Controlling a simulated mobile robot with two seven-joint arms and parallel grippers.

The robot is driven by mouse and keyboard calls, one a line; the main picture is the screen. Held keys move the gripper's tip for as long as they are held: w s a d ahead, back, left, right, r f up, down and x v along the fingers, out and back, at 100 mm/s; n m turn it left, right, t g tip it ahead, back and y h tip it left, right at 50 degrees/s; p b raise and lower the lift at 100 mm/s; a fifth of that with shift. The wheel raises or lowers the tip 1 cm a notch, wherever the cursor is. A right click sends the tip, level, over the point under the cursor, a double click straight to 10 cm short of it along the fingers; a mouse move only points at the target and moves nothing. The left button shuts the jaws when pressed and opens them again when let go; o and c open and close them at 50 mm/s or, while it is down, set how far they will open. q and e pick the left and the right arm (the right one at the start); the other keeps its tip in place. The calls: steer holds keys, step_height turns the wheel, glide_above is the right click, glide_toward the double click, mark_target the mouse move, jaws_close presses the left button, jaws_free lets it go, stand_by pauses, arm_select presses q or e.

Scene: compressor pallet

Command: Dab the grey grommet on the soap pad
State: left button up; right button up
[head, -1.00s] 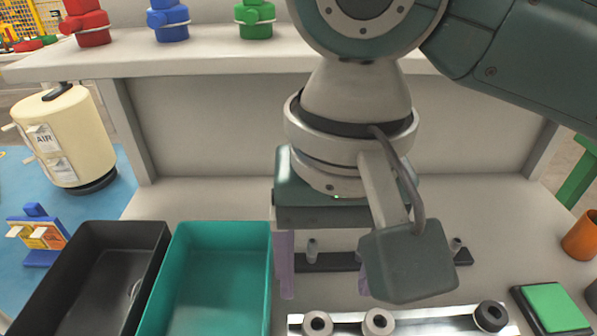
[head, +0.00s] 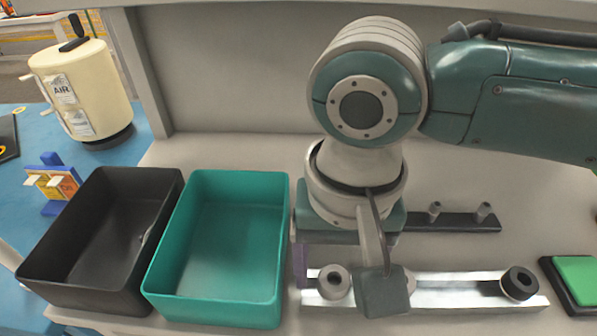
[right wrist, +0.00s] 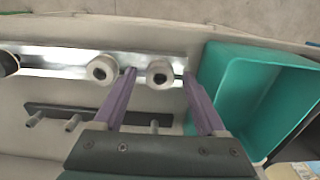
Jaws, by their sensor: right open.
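The grey grommet (head: 333,282) stands at the left end of a shiny metal rail (head: 448,293). It also shows in the right wrist view (right wrist: 160,74), a ring with a dark hole. My right gripper (head: 335,270) is open, with purple fingers. In the right wrist view its fingertips (right wrist: 159,72) lie on either side of this grommet; contact is not visible. In the head view its wrist camera hides the right finger. The green soap pad (head: 577,278) lies on a black base at the right edge. My left gripper is not in view.
A second pale grommet (right wrist: 102,70) stands close beside, mostly hidden in the head view. A black grommet (head: 519,283) sits at the rail's right end. A dark pegged bar (head: 460,222) lies behind the rail. Teal (head: 282,240) and black (head: 30,272) bins stand left.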

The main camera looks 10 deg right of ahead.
jaws_close()
stand_by(0.5)
